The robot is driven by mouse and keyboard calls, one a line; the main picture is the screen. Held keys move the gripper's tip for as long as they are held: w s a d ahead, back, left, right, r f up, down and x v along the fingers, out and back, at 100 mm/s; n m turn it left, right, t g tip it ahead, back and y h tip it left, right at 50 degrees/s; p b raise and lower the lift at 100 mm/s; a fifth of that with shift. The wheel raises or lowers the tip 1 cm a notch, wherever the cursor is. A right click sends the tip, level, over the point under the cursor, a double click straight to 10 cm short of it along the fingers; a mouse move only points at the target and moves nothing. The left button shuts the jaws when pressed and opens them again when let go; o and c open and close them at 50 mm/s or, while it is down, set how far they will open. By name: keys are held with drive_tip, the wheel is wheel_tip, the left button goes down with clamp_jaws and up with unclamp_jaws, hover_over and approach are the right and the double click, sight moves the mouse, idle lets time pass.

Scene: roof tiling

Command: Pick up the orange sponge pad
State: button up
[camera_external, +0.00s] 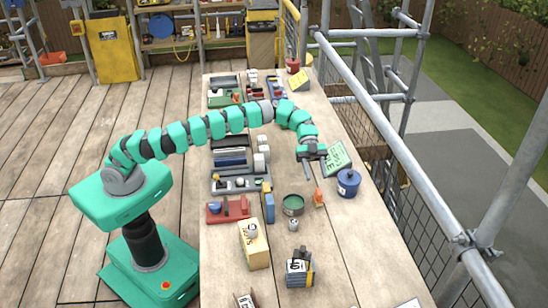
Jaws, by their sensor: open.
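A small orange item (319,198) stands on the long wooden table, right of a dark green round tin. It is too small to tell for sure whether it is the orange sponge pad. My gripper (315,174) points down above the table, just behind the orange item and apart from it. Its fingers are open, and I see nothing between them.
The green tin (293,205) and a blue lidded pot (348,183) stand on either side of the orange item. A green sheet (337,157) lies beside my gripper. Trays line the table's left side. A metal scaffold rail (392,140) runs along the right.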

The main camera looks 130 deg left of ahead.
sight(319, 191)
drive_tip(key=b+x, duration=0.1)
drive_tip(key=x, duration=0.7)
drive_tip(key=shift+d+r, duration=0.1)
drive_tip(key=shift+d, duration=0.15)
clamp_jaws()
